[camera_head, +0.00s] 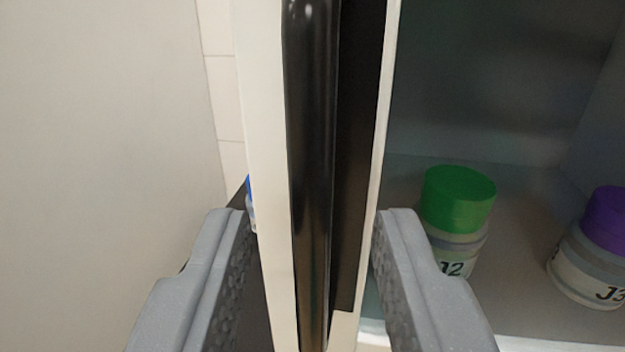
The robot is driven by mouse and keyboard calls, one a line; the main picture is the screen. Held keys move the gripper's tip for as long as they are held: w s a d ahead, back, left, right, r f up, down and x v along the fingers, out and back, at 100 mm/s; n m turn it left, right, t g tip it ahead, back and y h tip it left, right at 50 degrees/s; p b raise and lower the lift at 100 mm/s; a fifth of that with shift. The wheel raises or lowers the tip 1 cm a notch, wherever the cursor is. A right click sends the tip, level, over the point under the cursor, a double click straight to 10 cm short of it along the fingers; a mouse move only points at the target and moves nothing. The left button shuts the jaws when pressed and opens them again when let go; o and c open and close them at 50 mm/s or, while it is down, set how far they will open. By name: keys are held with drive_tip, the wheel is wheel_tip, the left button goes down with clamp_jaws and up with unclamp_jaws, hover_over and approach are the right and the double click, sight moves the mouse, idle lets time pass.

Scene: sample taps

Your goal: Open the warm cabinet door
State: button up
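The cabinet door's cream edge (263,120) runs upright through the middle of the view. A black, glossy bar handle (312,150) stands upright on it, with a dark strip (358,190) just to its right. My gripper (312,225) is open, with one grey finger on each side of the handle. Gaps show between the handle and both fingers. The cabinet interior (500,130) shows to the right of the door edge; I cannot tell whether through glass or an opening. The handle's top and lower end are cut off or unclear.
Inside the cabinet, a jar with a green lid (458,200), labelled J2, stands behind my right finger. A jar with a purple lid (607,220) stands farther right. A plain pale surface (100,130) fills the left. A small blue item (250,190) is mostly hidden.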

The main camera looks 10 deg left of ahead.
drive_tip(key=shift+w+a, duration=0.1)
drive_tip(key=shift+w, duration=0.4)
clamp_jaws()
